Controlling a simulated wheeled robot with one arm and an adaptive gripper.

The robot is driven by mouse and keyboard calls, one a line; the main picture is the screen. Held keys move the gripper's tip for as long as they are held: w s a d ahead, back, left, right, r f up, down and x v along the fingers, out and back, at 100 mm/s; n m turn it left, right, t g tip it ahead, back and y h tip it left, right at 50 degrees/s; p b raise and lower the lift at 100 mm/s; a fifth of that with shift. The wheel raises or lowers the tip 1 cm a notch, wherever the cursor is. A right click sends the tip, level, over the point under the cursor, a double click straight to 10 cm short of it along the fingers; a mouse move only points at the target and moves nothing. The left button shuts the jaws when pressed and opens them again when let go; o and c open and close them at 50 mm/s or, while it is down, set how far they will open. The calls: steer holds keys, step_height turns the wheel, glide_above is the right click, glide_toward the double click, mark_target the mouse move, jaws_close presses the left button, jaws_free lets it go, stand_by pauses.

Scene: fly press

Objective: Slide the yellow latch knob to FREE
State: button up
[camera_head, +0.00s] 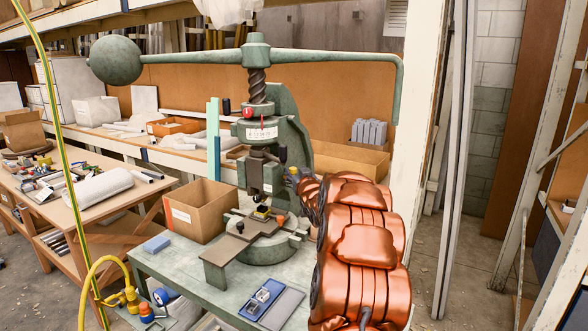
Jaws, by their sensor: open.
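The green fly press (290,130) stands on the bench at the centre. A small yellow part (262,211) shows low on its bed, under the ram; I cannot tell whether it is the latch knob, and no FREE marking is readable. An orange knob (280,220) sits just right of it. A black knob (283,154) is on the ram's right side. My gripper (296,180) is just right of the ram, above the bed and apart from the yellow part. It is open and looks empty. My copper arm hides the press's lower right side.
A cardboard box (197,209) stands left of the press. The front left bench top is mostly clear.

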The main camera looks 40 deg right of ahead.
steer(key=shift+p+x, duration=0.3)
steer(key=shift+x, duration=1.1)
steer(key=shift+c, duration=0.4)
jaws_close()
